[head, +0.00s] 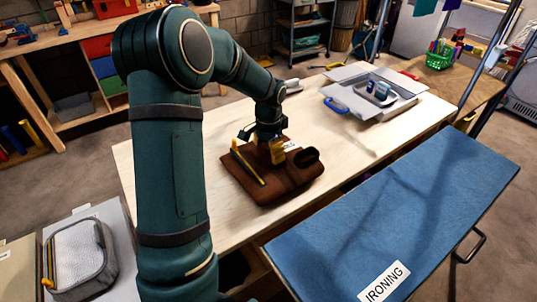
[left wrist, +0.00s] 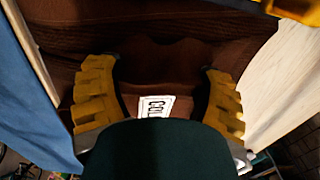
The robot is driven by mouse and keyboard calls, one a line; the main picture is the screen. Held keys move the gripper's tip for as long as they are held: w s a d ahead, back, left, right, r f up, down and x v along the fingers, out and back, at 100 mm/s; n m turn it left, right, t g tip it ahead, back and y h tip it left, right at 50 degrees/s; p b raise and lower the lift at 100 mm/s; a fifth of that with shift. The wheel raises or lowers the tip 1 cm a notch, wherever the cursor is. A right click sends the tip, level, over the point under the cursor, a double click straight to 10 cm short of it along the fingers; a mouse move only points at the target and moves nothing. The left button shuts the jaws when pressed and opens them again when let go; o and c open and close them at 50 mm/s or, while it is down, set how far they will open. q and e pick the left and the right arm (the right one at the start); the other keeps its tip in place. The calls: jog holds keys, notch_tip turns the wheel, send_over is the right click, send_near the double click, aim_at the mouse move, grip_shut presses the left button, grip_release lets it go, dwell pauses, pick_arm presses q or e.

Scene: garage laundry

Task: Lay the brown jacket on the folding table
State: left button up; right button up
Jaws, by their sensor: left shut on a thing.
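The brown jacket (head: 287,178) is a flat, folded bundle at the middle of the pale wooden table (head: 330,135). It lies on the tabletop or just over it; I cannot tell which. My left gripper (head: 273,153) comes down on the jacket from above and holds it. In the left wrist view, the yellow fingers of the gripper (left wrist: 160,95) stand on both sides of brown cloth (left wrist: 165,55), with a white printed tag (left wrist: 155,106) between them. A yellow bar (head: 248,165) shows over the jacket's left part.
A blue ironing surface (head: 400,215) marked IRONING runs along the table's near right side. A grey tray with flaps (head: 375,95) stands at the table's far right end. A grey basket (head: 78,260) is at the lower left. Bare tabletop lies right of the jacket.

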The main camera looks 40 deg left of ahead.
pick_arm(q)
jog(key=shift+f, duration=0.45)
jog(key=shift+f, duration=0.1)
jog(key=o, duration=1.2)
jog(key=shift+f, duration=0.1)
jog(key=shift+o, duration=0.2)
notch_tip(320, 180, up, 8)
jog(key=shift+f+p, duration=0.1)
jog(key=shift+p, duration=0.85)
